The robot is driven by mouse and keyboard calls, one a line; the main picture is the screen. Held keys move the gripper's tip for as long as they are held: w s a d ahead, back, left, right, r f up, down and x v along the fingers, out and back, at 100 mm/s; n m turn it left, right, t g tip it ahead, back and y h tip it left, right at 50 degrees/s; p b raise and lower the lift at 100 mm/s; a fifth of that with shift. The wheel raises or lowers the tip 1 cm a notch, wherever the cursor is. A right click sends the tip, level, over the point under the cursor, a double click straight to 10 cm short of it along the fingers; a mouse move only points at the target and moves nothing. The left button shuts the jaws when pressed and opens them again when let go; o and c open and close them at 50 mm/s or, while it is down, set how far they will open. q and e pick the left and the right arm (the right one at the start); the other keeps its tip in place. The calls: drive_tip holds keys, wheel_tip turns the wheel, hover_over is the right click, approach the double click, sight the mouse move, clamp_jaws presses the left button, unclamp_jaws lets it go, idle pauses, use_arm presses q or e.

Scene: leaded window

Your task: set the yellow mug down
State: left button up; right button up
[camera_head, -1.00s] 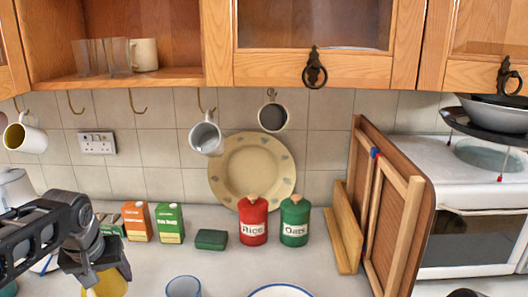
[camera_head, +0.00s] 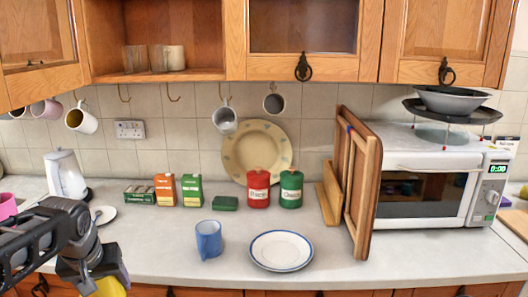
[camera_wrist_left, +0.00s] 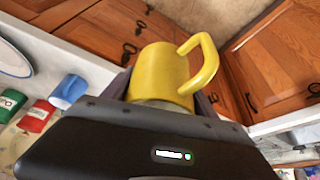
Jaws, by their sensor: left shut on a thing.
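The yellow mug (camera_wrist_left: 160,75) is held in my left gripper (camera_wrist_left: 158,103), with its handle pointing to the upper right in the left wrist view. In the head view my left gripper (camera_head: 98,277) is at the bottom left, in front of the worktop's front edge, and only part of the yellow mug (camera_head: 110,288) shows below it. The jaws are shut on the mug, and its lower part is cut off by the frame. The worktop (camera_head: 150,250) has bare room to the right of the gripper. My right gripper is not in view.
A blue mug (camera_head: 208,240) and a blue-rimmed plate (camera_head: 281,250) stand near the worktop's front. Red (camera_head: 258,189) and green (camera_head: 291,189) canisters, boxes, and a kettle (camera_head: 66,176) stand behind. A wooden rack (camera_head: 357,190) and microwave (camera_head: 425,185) are at the right.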

use_arm(q)
drive_tip(key=shift+s+r, duration=0.15)
drive_tip(key=shift+s, duration=0.15)
drive_tip(key=shift+w+r, duration=0.1)
drive_tip(key=shift+w, duration=0.15)
drive_tip(key=w+f, duration=0.1)
drive_tip(key=w+d+f, duration=0.1)
drive_tip(key=shift+w+f, duration=0.35)
drive_tip(key=shift+f, duration=0.05)
drive_tip(key=d+f+m+h, duration=0.1)
drive_tip(key=d+f+m, duration=0.3)
drive_tip(key=d+f, duration=0.8)
drive_tip(key=d, duration=0.4)
drive_tip(key=shift+w+d+f+h, duration=0.2)
drive_tip(key=shift+f+h, duration=0.1)
drive_tip(key=shift+f, duration=0.1)
